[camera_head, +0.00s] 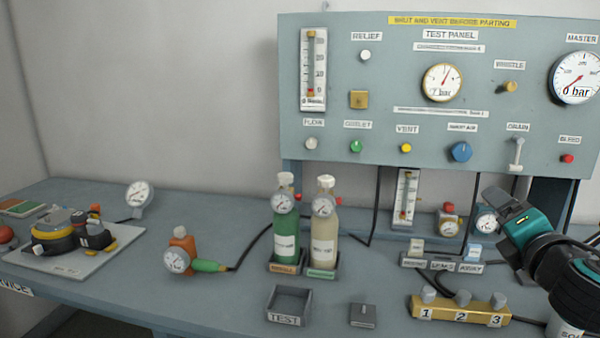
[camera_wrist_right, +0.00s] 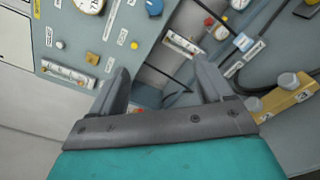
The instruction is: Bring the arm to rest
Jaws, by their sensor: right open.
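My right arm comes in from the right in the head view, with its gripper (camera_head: 503,200) raised above the right part of the bench, in front of the panel's lower right. In the right wrist view the two dark fingers of my right gripper (camera_wrist_right: 162,90) stand wide apart with nothing between them. The test panel (camera_head: 385,90) stands behind it, and also shows in the wrist view (camera_wrist_right: 95,55). My left gripper is in neither view.
A brass block numbered 1 to 3 (camera_head: 460,311) and a labelled holder (camera_head: 440,264) stand below my right arm. Green (camera_head: 286,245) and cream (camera_head: 325,245) bottles stand mid-bench. A TEST tray (camera_head: 289,304) is in front. A white board (camera_head: 75,260) with a mask lies left.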

